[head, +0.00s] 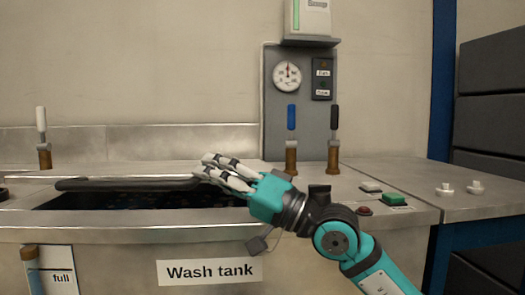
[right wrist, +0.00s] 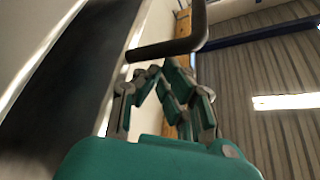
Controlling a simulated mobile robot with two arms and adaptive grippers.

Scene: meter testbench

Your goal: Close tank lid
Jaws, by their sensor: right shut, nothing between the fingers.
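The wash tank's dark opening (head: 140,201) shows in the counter in the head view. A long dark bar (head: 120,185), seemingly the tank lid's handle or edge, lies along the back of the opening. I cannot tell how far the lid is out. My right gripper (head: 206,168) reaches in from the right with its fingers pointing left, at the bar's right end. It is shut with nothing in it. In the right wrist view the bent black bar (right wrist: 165,48) crosses just beyond the fingertips (right wrist: 152,72). Contact is not clear. My left gripper is out of view.
Behind and right of the gripper stand a blue-handled valve (head: 291,140) and a black-handled one (head: 334,140) below a gauge (head: 287,77). A white-handled valve (head: 42,140) stands at left. A green button (head: 394,199) is on the right counter.

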